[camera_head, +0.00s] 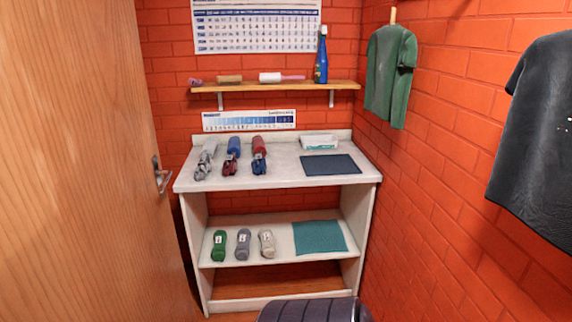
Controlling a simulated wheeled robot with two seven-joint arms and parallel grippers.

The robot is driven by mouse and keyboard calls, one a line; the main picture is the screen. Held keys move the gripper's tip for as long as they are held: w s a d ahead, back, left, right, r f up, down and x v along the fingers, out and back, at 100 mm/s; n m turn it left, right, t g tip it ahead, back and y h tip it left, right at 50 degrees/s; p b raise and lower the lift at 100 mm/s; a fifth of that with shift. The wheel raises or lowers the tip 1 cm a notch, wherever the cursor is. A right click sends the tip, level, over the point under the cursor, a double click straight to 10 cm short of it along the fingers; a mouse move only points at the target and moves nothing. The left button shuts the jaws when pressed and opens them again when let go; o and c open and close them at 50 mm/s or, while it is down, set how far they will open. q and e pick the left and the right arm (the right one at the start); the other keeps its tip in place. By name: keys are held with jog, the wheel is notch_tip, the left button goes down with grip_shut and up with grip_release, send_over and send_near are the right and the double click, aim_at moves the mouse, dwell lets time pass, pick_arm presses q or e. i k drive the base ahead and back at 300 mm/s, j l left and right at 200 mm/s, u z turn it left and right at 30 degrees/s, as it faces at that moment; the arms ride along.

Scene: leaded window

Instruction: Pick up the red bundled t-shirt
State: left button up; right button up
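Several bundled items lie on the white counter (290,178). A red bundle (259,146) is at the back right of the group, with a dark blue piece (259,167) in front of it. A blue bundle (233,146) is to its left, with a dark red piece (230,168) in front of it. A grey bundle (206,158) is at the far left. The pieces are too small to tell which are t-shirts and whether front and back pieces are separate. Neither of my grippers is in view.
A dark blue mat (331,165) and white box (319,142) are right of the bundles. Green, grey and beige rolls and a teal mat (319,238) lie on the lower shelf. A wooden door (75,160) stands left. Green (389,75) and black (540,130) shirts hang right.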

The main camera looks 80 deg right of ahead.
aim_at(230, 166)
jog(key=z, duration=2.15)
